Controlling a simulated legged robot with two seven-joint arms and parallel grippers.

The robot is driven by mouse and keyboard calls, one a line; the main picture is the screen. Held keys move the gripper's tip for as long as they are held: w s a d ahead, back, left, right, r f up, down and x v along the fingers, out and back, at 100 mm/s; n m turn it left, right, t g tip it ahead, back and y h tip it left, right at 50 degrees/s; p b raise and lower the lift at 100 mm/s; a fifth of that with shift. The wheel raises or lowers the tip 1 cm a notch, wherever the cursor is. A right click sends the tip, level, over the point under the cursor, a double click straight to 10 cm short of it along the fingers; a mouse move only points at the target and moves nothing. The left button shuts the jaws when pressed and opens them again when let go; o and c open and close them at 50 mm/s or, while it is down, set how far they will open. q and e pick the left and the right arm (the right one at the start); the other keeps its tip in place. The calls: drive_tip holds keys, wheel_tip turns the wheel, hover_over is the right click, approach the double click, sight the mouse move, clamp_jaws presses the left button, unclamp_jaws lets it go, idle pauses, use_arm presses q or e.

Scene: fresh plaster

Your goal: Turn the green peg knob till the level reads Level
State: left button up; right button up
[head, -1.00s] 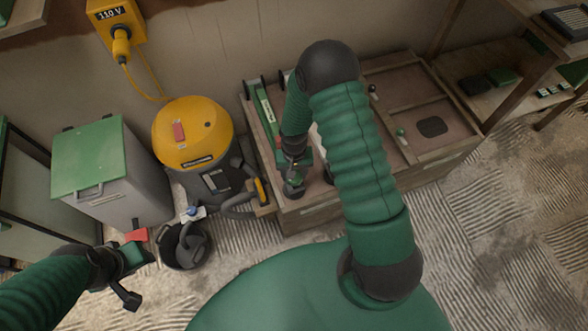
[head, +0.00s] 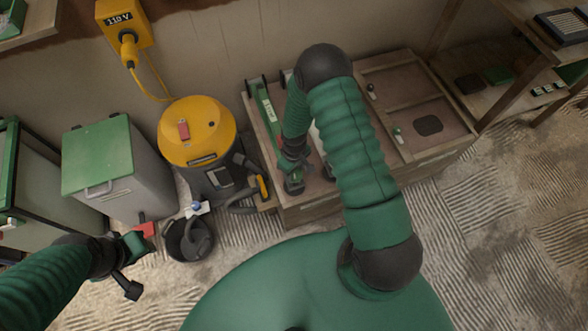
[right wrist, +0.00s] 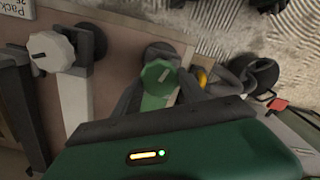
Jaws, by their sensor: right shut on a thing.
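The green peg knob (right wrist: 159,77) shows in the right wrist view, round, with a pale line across its top. My right gripper (right wrist: 160,92) is shut on it, one dark finger on each side. In the head view my right gripper (head: 294,182) is low over the front left of the wooden bench, and the arm hides part of the bench. A long green bar with a white label (head: 268,106) lies behind the gripper; its writing is too small to read. My left gripper (head: 138,266) is at the lower left, fingers apart and empty.
A white knob (right wrist: 50,51) stands left of the green one. The wooden bench (head: 455,150) has more knobs on its right. A yellow-topped vacuum (head: 197,130), a dark bucket (head: 190,240) and a green-lidded bin (head: 97,155) stand to the left.

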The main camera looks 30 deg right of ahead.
drive_tip(key=shift+w, duration=0.15)
idle(0.3)
drive_tip(key=o, duration=1.4)
drive_tip(key=shift+c, duration=0.2)
wheel_tip(320, 180, up, 17)
drive_tip(key=p, duration=0.4)
drive_tip(key=shift+p, duration=0.35)
drive_tip(key=shift+f, duration=0.1)
